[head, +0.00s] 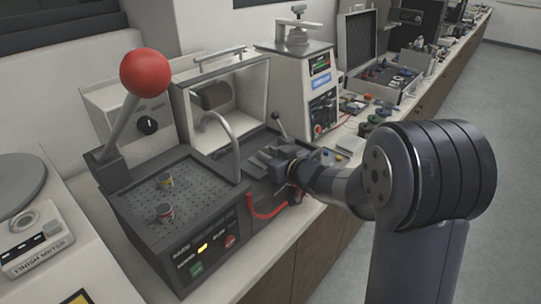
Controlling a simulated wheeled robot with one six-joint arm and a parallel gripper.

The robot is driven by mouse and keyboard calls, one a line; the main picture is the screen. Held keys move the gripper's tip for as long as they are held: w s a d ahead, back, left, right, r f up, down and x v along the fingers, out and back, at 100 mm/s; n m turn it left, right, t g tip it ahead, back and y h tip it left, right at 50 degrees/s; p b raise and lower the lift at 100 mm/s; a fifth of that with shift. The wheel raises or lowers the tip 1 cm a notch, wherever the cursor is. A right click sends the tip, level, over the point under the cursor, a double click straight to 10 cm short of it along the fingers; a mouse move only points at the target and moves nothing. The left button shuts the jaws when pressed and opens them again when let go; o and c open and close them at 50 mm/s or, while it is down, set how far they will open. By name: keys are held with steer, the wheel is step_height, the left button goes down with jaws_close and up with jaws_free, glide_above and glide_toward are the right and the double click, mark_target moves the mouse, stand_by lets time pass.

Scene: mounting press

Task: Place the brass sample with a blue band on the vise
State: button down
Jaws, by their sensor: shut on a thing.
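My gripper (291,172) is at the end of the dark arm, low at the right side of the grey vise (266,158). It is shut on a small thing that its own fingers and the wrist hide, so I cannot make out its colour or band. I cannot tell whether that thing touches the vise. I see no blue band on either.
A lever with a red ball (145,72) rises at the plate's back left. A curved grey pipe (224,135) and a red handle (266,207) stand close to the vise. A white machine (300,75) is behind it. The finish meter (38,245) is at far left.

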steer(key=shift+f, duration=0.1)
steer(key=c, duration=1.1)
jaws_free()
steer(key=shift+c, duration=0.2)
steer(key=shift+s+d+r, duration=0.15)
steer(key=shift+r, duration=0.05)
steer(key=v, duration=1.1)
steer(key=shift+s, duration=0.3)
steer(key=shift+d, duration=0.1)
